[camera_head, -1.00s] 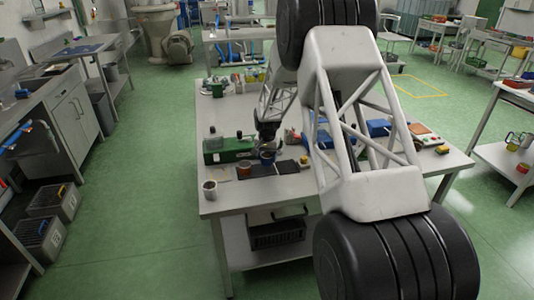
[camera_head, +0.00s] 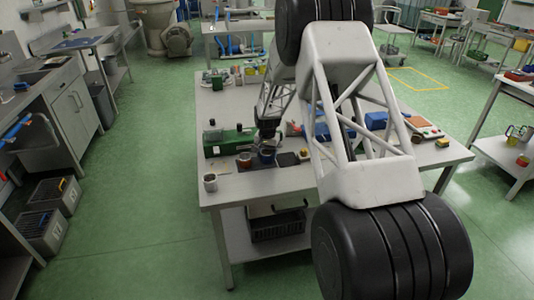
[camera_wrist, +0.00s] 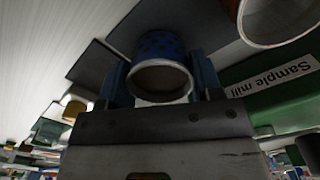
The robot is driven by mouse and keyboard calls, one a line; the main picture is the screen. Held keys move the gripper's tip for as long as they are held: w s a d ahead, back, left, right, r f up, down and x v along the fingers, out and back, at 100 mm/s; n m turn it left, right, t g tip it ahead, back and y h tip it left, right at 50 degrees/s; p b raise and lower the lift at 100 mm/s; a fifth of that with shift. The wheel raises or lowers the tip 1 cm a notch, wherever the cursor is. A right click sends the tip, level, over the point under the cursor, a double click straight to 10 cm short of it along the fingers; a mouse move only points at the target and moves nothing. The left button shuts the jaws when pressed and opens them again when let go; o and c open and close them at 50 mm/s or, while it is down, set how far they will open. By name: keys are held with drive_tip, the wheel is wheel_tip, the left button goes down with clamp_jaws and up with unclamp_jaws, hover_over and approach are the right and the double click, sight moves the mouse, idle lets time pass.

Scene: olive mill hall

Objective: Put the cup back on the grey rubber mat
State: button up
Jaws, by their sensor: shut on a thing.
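A blue cup (camera_head: 267,154) is in my gripper (camera_head: 267,145), over the dark grey mat (camera_head: 287,160) on the table. In the wrist view the cup (camera_wrist: 160,62) stands between the two fingers (camera_wrist: 160,82), its rim facing the camera. The fingers are shut on its sides. Dark mat surface (camera_wrist: 92,64) shows to the left of the cup, and another dark piece shows to its right. The cup hides the place below it, so I cannot tell whether its base touches the mat.
A reddish-brown cup (camera_head: 245,160) stands close to the left of the blue cup; it also shows in the wrist view (camera_wrist: 275,22). The green sample mill (camera_head: 226,143) is behind it. A pale cup (camera_head: 210,182) stands at the table's front left corner. A small yellow thing (camera_head: 305,154) is to the right.

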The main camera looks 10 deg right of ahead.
drive_tip(key=shift+f, duration=0.15)
drive_tip(key=o, duration=1.1)
wheel_tip(320, 180, up, 7)
idle(0.7)
